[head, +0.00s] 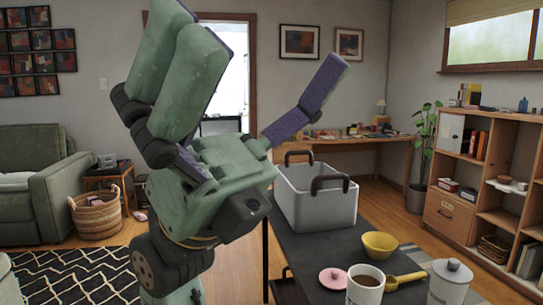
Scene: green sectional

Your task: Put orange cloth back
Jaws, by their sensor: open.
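I see no orange cloth in the head view. My gripper (262,40) is large and close to the camera, left of centre. Its green fingers with purple pads point upward and are spread wide apart, with nothing between them. A grey bin (325,207) with dark handles stands on the black table (310,255), just right of my gripper. Its inside is mostly hidden, and I cannot tell what it holds. My gripper and arm hide part of the room behind them.
A yellow bowl (380,245), pink lid (332,278), white mug (365,287), yellow scoop (405,281) and white canister (449,284) crowd the table's near end. A wooden shelf (450,212) stands right. A wicker basket (97,215) and green sofa (45,195) are left.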

